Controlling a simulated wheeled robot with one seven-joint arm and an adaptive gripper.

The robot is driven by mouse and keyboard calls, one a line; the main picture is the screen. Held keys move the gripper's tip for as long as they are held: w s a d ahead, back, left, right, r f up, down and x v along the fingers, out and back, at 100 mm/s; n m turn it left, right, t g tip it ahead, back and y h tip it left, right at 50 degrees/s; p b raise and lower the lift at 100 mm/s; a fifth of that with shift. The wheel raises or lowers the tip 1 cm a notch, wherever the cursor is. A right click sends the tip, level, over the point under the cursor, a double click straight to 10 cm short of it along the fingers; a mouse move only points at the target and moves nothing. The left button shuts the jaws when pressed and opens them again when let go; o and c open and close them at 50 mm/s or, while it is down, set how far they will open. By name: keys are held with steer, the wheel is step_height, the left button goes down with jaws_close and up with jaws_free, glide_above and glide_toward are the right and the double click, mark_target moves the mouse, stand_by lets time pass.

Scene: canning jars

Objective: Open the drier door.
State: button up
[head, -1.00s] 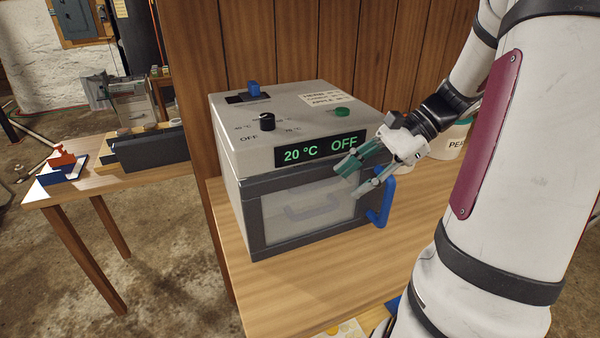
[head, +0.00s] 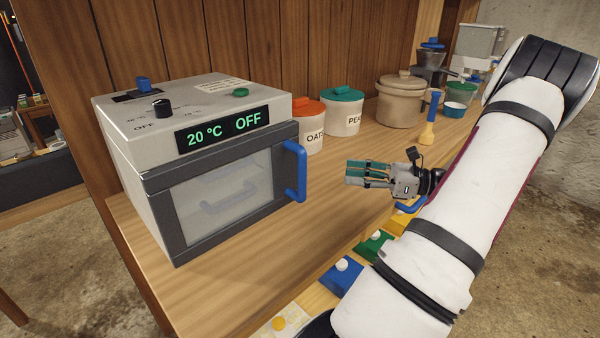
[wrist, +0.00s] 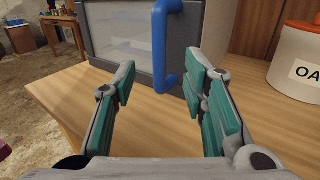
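The drier is a grey box on the wooden bench, with a display reading 20 °C and OFF. Its door (head: 222,190) has a dark frame and a clear pane, and looks shut. The blue door handle (head: 297,171) is upright at the door's right edge. In the wrist view the handle (wrist: 161,45) stands beyond the fingers, between their directions. My gripper (head: 348,173) is right of the handle, apart from it, with its fingers pointing left towards it. In the wrist view my gripper (wrist: 163,80) has its green-padded fingers wide apart with nothing between them.
An oats jar (head: 309,128) with an orange lid and a second jar (head: 343,112) with a teal lid stand behind. A beige crock (head: 401,103) is further right. The bench before the drier is clear.

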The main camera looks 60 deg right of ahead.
mark_target(302, 168)
steer(key=b+x, duration=0.1)
steer(key=x, duration=1.2)
steer(key=shift+w+a+b, duration=0.1)
steer(key=shift+w+b, duration=0.1)
steer(key=shift+b, duration=0.15)
jaws_close()
